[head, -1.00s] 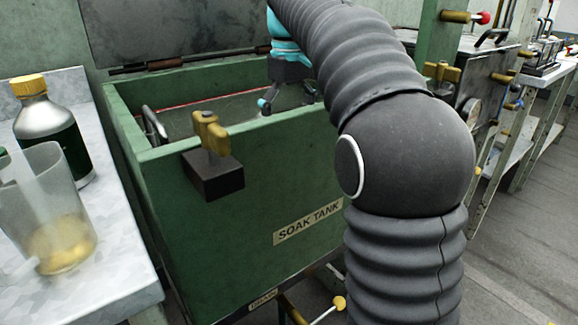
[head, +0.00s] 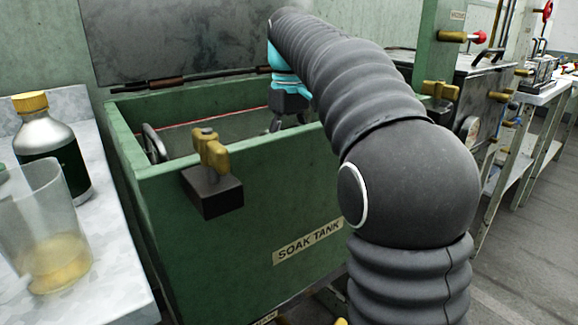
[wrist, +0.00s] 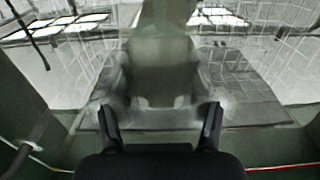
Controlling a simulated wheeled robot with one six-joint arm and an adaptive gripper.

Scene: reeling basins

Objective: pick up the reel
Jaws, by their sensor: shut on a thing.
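The green soak tank (head: 262,195) stands open in the head view. My gripper (head: 288,122) reaches down into it, its fingertips partly hidden by the front wall. In the wrist view my gripper (wrist: 160,112) has its two dark fingers spread apart, one on each side of a blurred grey-green shape, which I take to be the reel (wrist: 160,85). The fingers are shut on it. Bright reflections on the liquid blur its outline, so its exact form is hard to tell. The reel is hidden in the head view.
The raised lid (head: 185,40) stands behind the tank. A brass valve (head: 210,152) is on the near wall. A beaker (head: 50,235) and a yellow-capped bottle (head: 48,140) stand on the left counter. A dark machine (head: 470,90) is at right. Floor shows at far right.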

